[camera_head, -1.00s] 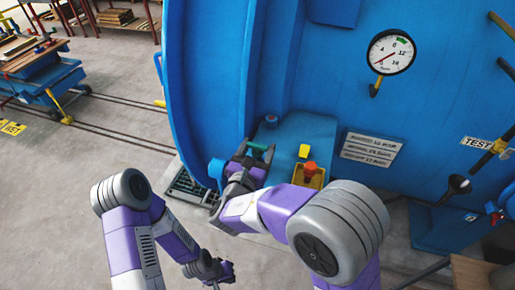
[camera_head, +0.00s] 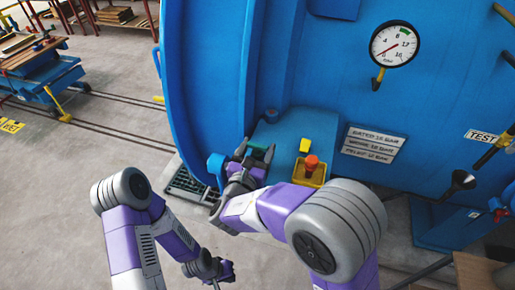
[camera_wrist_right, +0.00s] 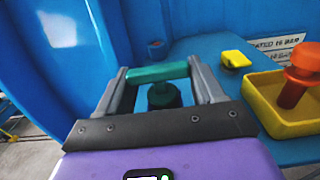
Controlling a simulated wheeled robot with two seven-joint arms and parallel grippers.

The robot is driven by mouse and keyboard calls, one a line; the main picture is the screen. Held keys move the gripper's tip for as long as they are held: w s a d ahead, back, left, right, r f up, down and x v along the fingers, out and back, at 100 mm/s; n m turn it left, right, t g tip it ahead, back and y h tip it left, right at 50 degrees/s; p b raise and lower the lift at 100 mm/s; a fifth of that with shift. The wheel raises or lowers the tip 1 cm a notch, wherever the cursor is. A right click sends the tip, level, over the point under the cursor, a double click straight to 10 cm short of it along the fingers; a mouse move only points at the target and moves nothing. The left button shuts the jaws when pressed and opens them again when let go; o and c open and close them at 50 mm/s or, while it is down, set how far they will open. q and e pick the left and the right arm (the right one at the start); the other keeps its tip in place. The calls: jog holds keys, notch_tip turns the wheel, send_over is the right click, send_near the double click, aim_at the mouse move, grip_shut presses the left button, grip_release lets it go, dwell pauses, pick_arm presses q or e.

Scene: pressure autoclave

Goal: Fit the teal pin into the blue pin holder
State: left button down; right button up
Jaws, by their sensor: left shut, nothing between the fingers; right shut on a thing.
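The teal pin (camera_wrist_right: 157,73) lies crosswise between the fingertips of my right gripper (camera_wrist_right: 160,80), which is shut on its bar. A dark green cylinder (camera_wrist_right: 164,96) shows below the bar; I cannot tell whether it belongs to the pin. In the head view the pin (camera_head: 257,148) and right gripper (camera_head: 251,155) are over the blue pedestal's left side. A small round blue cup with a reddish inside (camera_wrist_right: 156,46), which looks like the blue pin holder, stands behind the pin, apart from it; it also shows in the head view (camera_head: 271,115). My left gripper (camera_head: 229,271) is shut and empty, low in the picture.
A yellow box with a red-orange button (camera_head: 312,163) and a yellow block (camera_head: 305,145) are right of the right gripper. The big blue door (camera_head: 205,90) rises at left. A dark floor grate (camera_head: 185,185) lies below it. Open floor is at left.

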jog(key=shift+f, duration=0.15)
jog(key=o, duration=1.2)
jog(key=v, duration=0.7)
jog(key=shift+s+a+b, duration=0.1)
jog(key=shift+s+b, duration=0.2)
